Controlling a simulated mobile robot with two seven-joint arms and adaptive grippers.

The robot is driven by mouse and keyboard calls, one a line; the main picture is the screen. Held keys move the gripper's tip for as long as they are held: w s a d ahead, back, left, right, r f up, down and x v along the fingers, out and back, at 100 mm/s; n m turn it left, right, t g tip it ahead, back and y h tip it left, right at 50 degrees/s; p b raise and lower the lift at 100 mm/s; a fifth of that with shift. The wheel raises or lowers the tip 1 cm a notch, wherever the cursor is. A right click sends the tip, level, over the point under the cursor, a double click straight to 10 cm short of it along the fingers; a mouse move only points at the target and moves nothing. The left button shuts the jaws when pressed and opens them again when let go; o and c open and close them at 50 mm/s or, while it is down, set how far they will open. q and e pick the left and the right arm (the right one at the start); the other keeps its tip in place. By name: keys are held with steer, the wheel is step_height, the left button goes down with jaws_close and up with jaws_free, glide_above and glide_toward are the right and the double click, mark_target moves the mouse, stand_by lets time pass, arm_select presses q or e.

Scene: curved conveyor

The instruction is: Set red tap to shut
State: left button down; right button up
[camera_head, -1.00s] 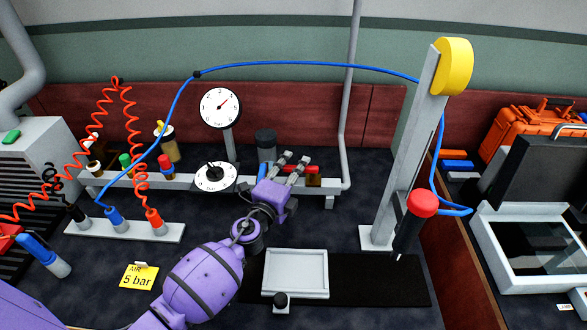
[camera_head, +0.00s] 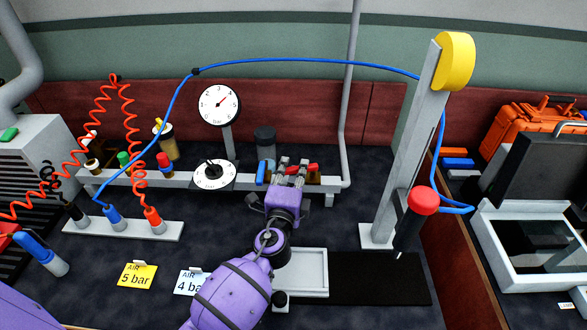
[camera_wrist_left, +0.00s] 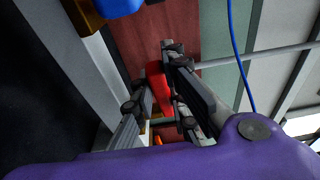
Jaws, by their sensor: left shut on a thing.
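The red tap (camera_head: 313,167) is on the right part of the grey pipe rail, and part of its handle shows just right of my left gripper (camera_head: 291,166). In the left wrist view the red handle (camera_wrist_left: 158,85) lies between the two fingers of the gripper (camera_wrist_left: 165,95), which are shut on it. The arm hides part of the tap, so its exact angle is hard to tell. My right gripper is in neither view.
A blue tap handle (camera_head: 261,172) stands close left of the gripper. A flat dial (camera_head: 213,174) and an upright gauge (camera_head: 219,105) are further left. A grey post (camera_head: 405,150) stands to the right. Cards (camera_head: 137,276) lie in front.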

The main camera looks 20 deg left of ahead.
arm_select(q)
steer(key=c, duration=1.7)
jaws_free()
steer(key=shift+s+d+f, duration=0.1)
steer(key=shift+s, duration=0.45)
steer(key=s, duration=0.3)
steer(key=s+d, duration=0.1)
steer(key=s, duration=0.7)
steer(key=shift+d, duration=0.3)
steer(key=shift+w, duration=0.1)
